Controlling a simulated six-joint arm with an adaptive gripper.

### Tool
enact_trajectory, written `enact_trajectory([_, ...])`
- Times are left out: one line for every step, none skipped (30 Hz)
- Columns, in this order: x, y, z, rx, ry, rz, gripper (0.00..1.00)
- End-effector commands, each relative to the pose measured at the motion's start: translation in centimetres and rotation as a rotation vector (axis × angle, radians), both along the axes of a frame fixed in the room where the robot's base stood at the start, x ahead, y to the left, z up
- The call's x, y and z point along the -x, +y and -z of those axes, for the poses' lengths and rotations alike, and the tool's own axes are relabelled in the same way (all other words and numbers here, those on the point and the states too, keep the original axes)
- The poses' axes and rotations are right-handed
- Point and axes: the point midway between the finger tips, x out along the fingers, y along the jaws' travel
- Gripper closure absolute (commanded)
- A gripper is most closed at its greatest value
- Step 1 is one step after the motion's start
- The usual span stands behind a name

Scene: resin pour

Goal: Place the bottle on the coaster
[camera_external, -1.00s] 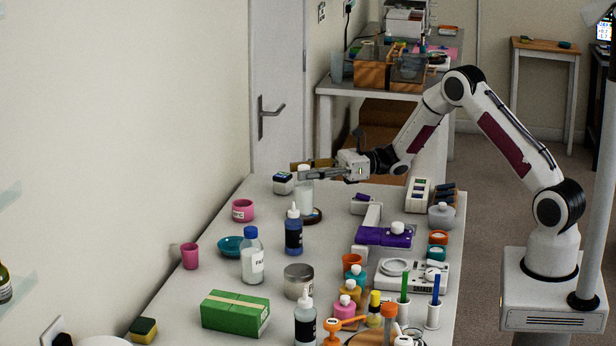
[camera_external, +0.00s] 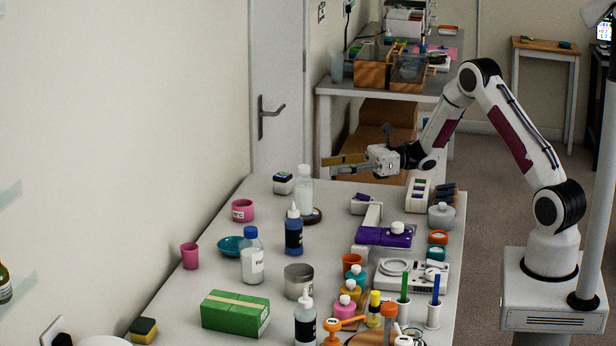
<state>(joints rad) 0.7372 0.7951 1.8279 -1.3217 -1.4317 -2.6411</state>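A clear, whitish bottle (camera_external: 305,187) with a white cap stands upright near the far end of the white table. A dark, round coaster (camera_external: 315,217) with a brownish rim lies at its foot. The bottle's base overlaps the coaster's back left part in this view, and the blue bottle hides some of the coaster's front left. I cannot tell whether the base sits fully on the coaster. My gripper (camera_external: 343,166) is to the right of and above the bottle, apart from it. Its fingers point left, look spread and hold nothing.
A blue squeeze bottle (camera_external: 293,234) stands just in front of the coaster. A blue-capped bottle (camera_external: 252,258), a metal tin (camera_external: 298,283) and a green box (camera_external: 235,312) are nearer. A purple device (camera_external: 385,236) stands to the right. Bare table lies between coaster and device.

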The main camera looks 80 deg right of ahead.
Motion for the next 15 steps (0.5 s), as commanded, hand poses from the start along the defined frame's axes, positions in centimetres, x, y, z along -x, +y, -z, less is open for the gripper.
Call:
enact_trajectory([0.6,-0.4,0.0,-0.001,0.001,0.002,0.63])
enact_trajectory([0.9,-0.6,0.0,-0.001,0.001,0.003,0.63])
enact_trajectory([1.3,-0.8,0.0,-0.001,0.0,0.002,0.63])
enact_trajectory([1.5,-0.9,0.0,-0.001,0.001,0.001,0.63])
enact_trajectory([1.7,-1.1,0.0,-0.001,0.001,0.001,0.63])
enact_trajectory([2.0,-1.2,0.0,-0.001,0.001,0.001,0.63])
enact_trajectory([2.1,-1.3,0.0,0.0,0.0,0.001,0.63])
enact_trajectory([2.3,-1.4,0.0,0.0,0.0,0.001,0.63])
enact_trajectory([2.4,-1.5,0.0,0.0,0.0,0.001,0.63])
enact_trajectory([2.5,-1.6,0.0,0.0,0.0,0.001,0.63])
enact_trajectory([2.6,-1.6,0.0,0.0,0.0,0.001,0.63])
enact_trajectory([2.7,-1.6,0.0,0.0,0.0,0.0,0.63])
enact_trajectory([2.7,-1.6,0.0,0.0,0.0,0.0,0.63])
enact_trajectory([2.7,-1.6,0.0,0.0,0.0,0.0,0.63])
enact_trajectory([2.7,-1.6,0.0,0.0,0.0,0.0,0.63])
